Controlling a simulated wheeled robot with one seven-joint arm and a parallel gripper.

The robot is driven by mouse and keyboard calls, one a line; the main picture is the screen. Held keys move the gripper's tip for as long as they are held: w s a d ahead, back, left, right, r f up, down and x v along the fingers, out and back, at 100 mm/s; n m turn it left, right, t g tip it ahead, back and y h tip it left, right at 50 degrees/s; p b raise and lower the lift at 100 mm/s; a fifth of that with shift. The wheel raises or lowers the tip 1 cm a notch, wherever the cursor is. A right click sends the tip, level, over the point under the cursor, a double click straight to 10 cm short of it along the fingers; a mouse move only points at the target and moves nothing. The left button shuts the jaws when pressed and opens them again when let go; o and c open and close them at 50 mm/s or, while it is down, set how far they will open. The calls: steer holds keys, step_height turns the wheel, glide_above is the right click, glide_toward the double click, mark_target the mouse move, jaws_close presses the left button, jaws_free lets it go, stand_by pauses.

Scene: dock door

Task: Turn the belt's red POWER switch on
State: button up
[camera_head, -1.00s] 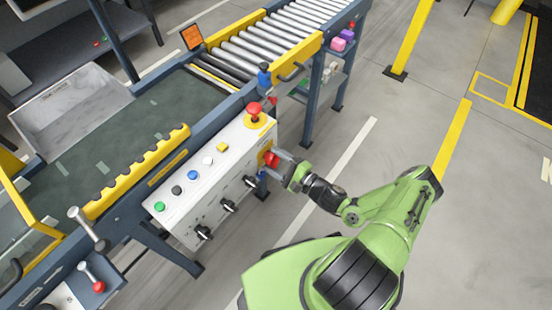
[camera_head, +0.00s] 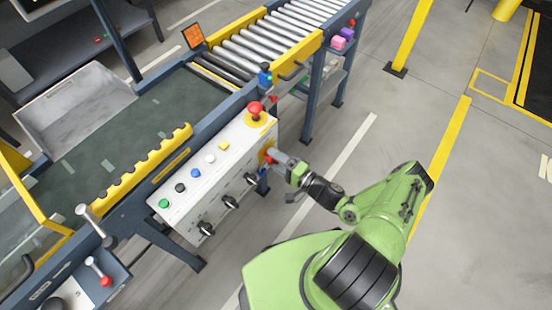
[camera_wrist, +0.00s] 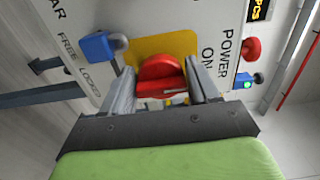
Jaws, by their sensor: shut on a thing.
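The red POWER switch (camera_wrist: 160,70) is a round red knob on a yellow plate (camera_wrist: 183,41), with the words "POWER" and "ON" printed beside it in the wrist view. In the head view the switch (camera_head: 268,156) shows as a bit of red at the right end of the white control box (camera_head: 213,165). My gripper (camera_wrist: 160,84) is shut on the knob, one finger on each side of it. In the head view my gripper (camera_head: 273,157) reaches the box from the right and partly hides the switch. I cannot tell which way the switch is turned.
A red mushroom button (camera_head: 255,108) stands on top of the box. Black knobs (camera_head: 230,202) line its front. A blue knob (camera_wrist: 97,46) by "FREE LOCKED" is close to the left finger. A green-lit part (camera_wrist: 245,82) is at the right.

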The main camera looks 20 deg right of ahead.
steer(key=shift+f, duration=0.1)
stand_by(0.3)
steer(key=o, duration=1)
steer(key=shift+c, duration=0.2)
steer(key=p+v, duration=0.2)
steer(key=v, duration=1.3)
steer(key=shift+s+d, duration=0.25)
steer(key=shift+s, duration=0.1)
